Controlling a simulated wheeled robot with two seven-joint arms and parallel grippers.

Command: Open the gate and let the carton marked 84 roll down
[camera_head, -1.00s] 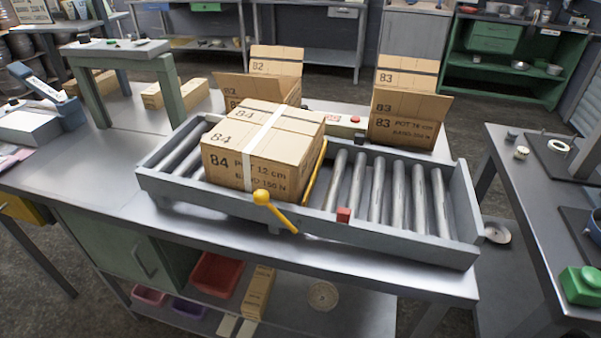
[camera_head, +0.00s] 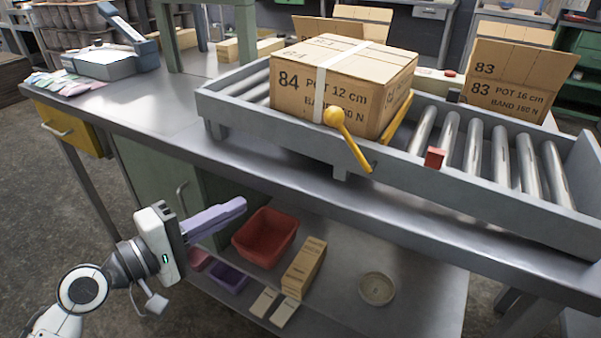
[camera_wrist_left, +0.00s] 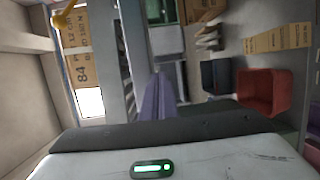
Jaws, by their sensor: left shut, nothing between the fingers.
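The carton marked 84 (camera_head: 320,97) sits on the roller conveyor (camera_head: 260,124), with a white band around it. It rests against the yellow gate (camera_head: 398,115) at its right side. The gate's yellow lever (camera_head: 352,144) with a ball knob stands at the conveyor's front wall, tilted down to the right. My left gripper (camera_head: 243,205) is shut and empty, in front of the bench and below its top, apart from the lever. The left wrist view shows its purple fingers (camera_wrist_left: 158,98), the carton (camera_wrist_left: 78,48) and the lever knob (camera_wrist_left: 62,20). My right gripper is out of view.
The rollers (camera_head: 497,150) right of the gate are empty.

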